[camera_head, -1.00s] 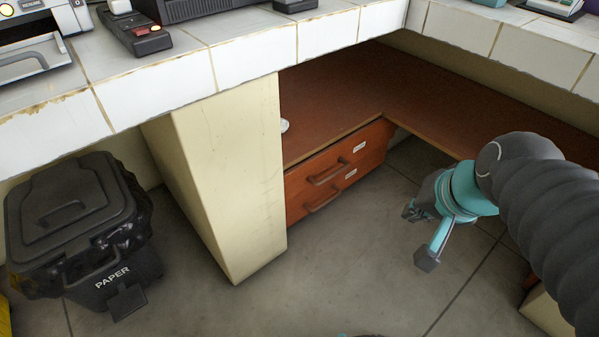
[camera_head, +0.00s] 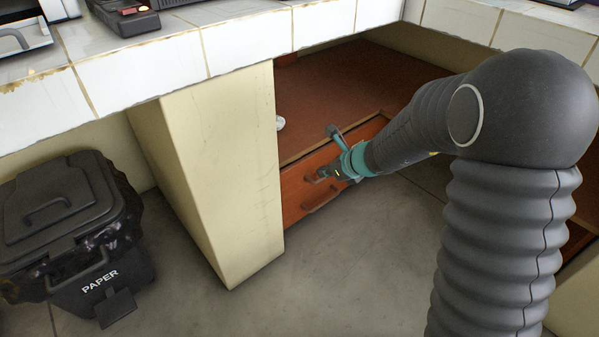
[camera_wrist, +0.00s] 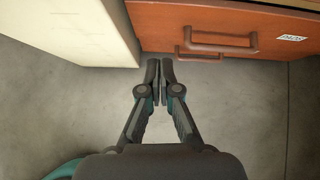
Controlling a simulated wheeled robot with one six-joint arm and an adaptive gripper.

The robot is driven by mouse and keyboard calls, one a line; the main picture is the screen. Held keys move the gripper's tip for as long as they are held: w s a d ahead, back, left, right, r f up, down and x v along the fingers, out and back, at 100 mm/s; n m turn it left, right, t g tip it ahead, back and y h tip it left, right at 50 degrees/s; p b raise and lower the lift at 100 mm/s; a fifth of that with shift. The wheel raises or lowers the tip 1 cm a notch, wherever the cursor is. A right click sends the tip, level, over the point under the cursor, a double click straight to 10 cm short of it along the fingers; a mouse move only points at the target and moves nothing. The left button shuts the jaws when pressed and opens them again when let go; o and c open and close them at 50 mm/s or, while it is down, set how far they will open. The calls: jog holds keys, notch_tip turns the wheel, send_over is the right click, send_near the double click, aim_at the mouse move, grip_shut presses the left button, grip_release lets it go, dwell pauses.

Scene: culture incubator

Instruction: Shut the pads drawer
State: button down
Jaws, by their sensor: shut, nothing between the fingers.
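The red-brown pads drawer (camera_wrist: 170,22) is the upper of two fronts under the desk, with a bar handle (camera_wrist: 222,42) and a white label reading PADS (camera_wrist: 291,38). In the head view its front (camera_head: 296,178) is partly covered by my gripper. My gripper (camera_wrist: 160,64) is shut and empty. In the wrist view its fingertips are just below the drawer's front, left of the handle; contact cannot be told. In the head view my gripper (camera_head: 314,180) is in front of the drawers.
A lower drawer handle (camera_wrist: 200,56) shows beneath the upper front. A cream side panel (camera_head: 215,180) stands close left of the drawers. A black paper bin (camera_head: 75,230) is farther left. A tiled counter (camera_head: 240,45) overhangs. The grey floor (camera_head: 330,285) in front is clear.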

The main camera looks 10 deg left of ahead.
jog(key=f+m, duration=0.1)
jog(key=f, duration=0.1)
jog(key=b, duration=0.1)
send_near(293, 173)
jog(key=x, duration=0.5)
jog(key=shift+s+f, duration=0.2)
jog(key=shift+f, duration=0.1)
jog(key=shift+w+a, duration=0.3)
jog(key=shift+a, duration=0.05)
